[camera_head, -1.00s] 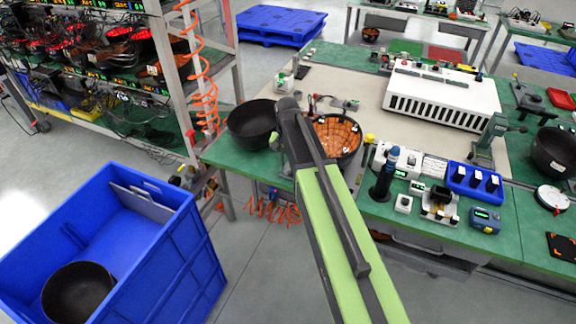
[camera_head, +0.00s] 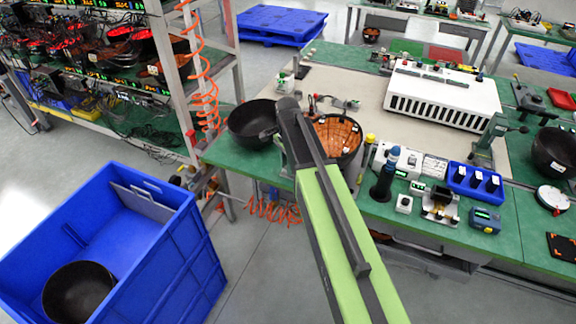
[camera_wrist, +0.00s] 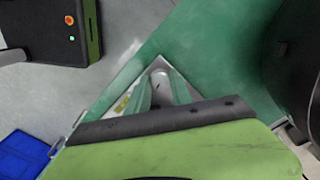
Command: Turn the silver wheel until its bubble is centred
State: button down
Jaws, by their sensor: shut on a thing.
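In the wrist view, my gripper (camera_wrist: 160,92) is over a corner of the green bench top, its two fingers pointing at a pale triangular metal plate (camera_wrist: 125,95). A small silver round part (camera_wrist: 161,72), which looks like the silver wheel, shows at the fingertips. My gripper is shut on it, though the contact is partly hidden. The bubble cannot be made out in either view. In the head view, my arm covers the gripper and the wheel, beside the black bowl.
A black bowl (camera_head: 252,122) stands left of my arm on the green bench, and an orange-lined bowl (camera_head: 338,138) stands right of it. A blue crate (camera_head: 170,250) is on the floor at left. An orange coiled hose (camera_head: 207,90) hangs by the rack.

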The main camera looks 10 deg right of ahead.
jog(key=shift+s+m, duration=0.15)
jog(key=shift+m, duration=0.25)
jog(key=c, duration=1.1)
grip_release()
jog(key=shift+c, duration=0.2)
jog(key=shift+r, duration=0.1)
notch_tip(320, 180, up, 17)
jog(key=p, duration=1.7)
